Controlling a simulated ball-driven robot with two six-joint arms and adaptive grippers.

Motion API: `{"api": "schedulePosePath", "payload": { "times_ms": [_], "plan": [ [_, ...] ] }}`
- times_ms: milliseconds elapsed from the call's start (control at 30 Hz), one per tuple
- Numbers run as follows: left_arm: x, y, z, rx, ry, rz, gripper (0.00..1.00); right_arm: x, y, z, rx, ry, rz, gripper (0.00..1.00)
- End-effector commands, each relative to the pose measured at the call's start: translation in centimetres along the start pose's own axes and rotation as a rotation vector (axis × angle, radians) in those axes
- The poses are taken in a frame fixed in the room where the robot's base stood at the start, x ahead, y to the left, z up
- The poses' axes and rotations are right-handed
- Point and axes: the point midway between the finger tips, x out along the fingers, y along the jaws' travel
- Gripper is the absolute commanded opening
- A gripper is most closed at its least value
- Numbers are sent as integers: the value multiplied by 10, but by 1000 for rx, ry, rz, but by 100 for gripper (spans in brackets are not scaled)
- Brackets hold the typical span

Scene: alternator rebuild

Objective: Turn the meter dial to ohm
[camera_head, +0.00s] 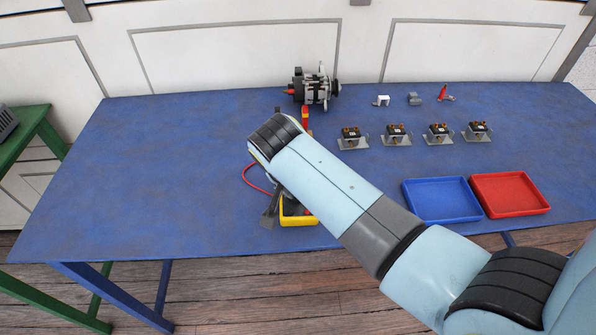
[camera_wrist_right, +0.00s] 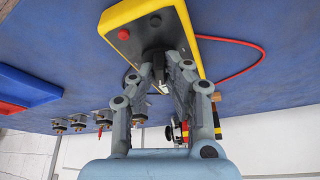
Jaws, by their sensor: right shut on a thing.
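The meter (camera_head: 299,220) has a yellow rim and lies on the blue table, largely hidden behind my right arm in the head view. In the right wrist view the meter (camera_wrist_right: 185,22) shows a dark face with two buttons, one red and one dark. My right gripper (camera_wrist_right: 158,70) is over the meter's face, its fingers closed around the dark dial (camera_wrist_right: 154,56). The fingers hide much of the dial, and no markings are readable, so its setting cannot be told. My left gripper is in neither view.
A red lead (camera_head: 255,182) loops left of the meter. An alternator (camera_head: 316,88) stands at the back, with a red-and-yellow item (camera_head: 305,116) before it. Several small parts (camera_head: 397,134) line the right side. Blue (camera_head: 441,219) and red (camera_head: 514,211) trays lie front right. The table's left is clear.

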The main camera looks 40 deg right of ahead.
Motion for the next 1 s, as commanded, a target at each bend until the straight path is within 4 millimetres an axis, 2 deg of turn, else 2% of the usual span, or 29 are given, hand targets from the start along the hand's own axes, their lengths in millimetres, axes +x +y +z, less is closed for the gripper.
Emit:
{"api": "schedulePosePath", "payload": {
  "times_ms": [300,767,800,967,1000],
  "plan": [
    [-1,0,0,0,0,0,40,0,-1,0,92,0,38,0],
    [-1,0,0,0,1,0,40,0,0,0,104,0,43,0],
    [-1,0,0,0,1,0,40,0,0,0,104,0,43,13],
    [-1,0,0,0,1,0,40,0,0,0,104,0,43,34],
    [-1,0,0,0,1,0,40,0,0,0,104,0,43,35]
  ]
}}
